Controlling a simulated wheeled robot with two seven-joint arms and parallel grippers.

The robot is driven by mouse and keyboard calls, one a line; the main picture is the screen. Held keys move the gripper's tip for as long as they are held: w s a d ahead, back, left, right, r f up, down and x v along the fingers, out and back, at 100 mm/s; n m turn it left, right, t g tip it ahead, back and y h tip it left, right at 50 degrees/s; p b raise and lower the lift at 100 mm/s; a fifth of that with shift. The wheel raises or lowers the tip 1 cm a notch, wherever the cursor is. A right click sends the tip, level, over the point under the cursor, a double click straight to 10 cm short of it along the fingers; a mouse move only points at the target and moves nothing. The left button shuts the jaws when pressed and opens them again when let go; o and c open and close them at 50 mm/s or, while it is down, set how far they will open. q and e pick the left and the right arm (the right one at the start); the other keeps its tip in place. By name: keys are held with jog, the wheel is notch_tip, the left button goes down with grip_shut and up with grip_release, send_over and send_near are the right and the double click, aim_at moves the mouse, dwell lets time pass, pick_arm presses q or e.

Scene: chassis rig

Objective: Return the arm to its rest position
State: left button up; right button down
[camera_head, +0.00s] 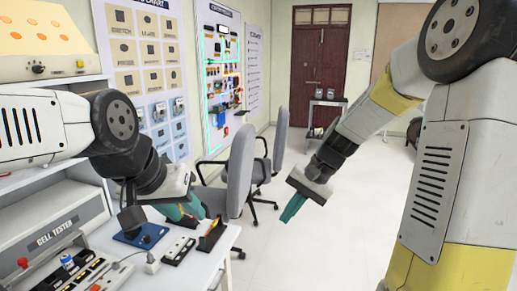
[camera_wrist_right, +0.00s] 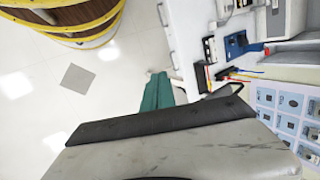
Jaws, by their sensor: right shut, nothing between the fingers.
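My right arm reaches in from the right in the head view. Its gripper (camera_head: 293,208) points down and left over the bare floor, clear of the table. Its green fingers are together with nothing between them; they also show in the right wrist view (camera_wrist_right: 158,92). My left arm comes in from the left. Its gripper (camera_head: 190,211) has green fingers low over the table's right part, close to a blue block (camera_head: 141,237) and a black holder (camera_head: 211,236). The left fingertips overlap the table items, so whether they hold something cannot be told.
The white table (camera_head: 205,268) carries a white connector (camera_head: 152,263), a black strip (camera_head: 178,251) and a cell tester (camera_head: 55,235). Grey chairs (camera_head: 240,170) stand behind it. A small trolley (camera_head: 326,104) stands near the brown door. The floor (camera_head: 310,250) is open on the right.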

jog(key=s+d+r+n+t+h, duration=0.1)
jog(key=s+d+r+n+t, duration=0.1)
jog(key=s+r, duration=0.3)
jog(key=s+d+r+n+t+h, duration=0.2)
jog(key=s+r, duration=0.4)
jog(key=s, duration=0.3)
jog(key=shift+s+d+n+t+h, duration=0.35)
jog(key=shift+d+t, duration=0.55)
jog(key=shift+d, duration=0.25)
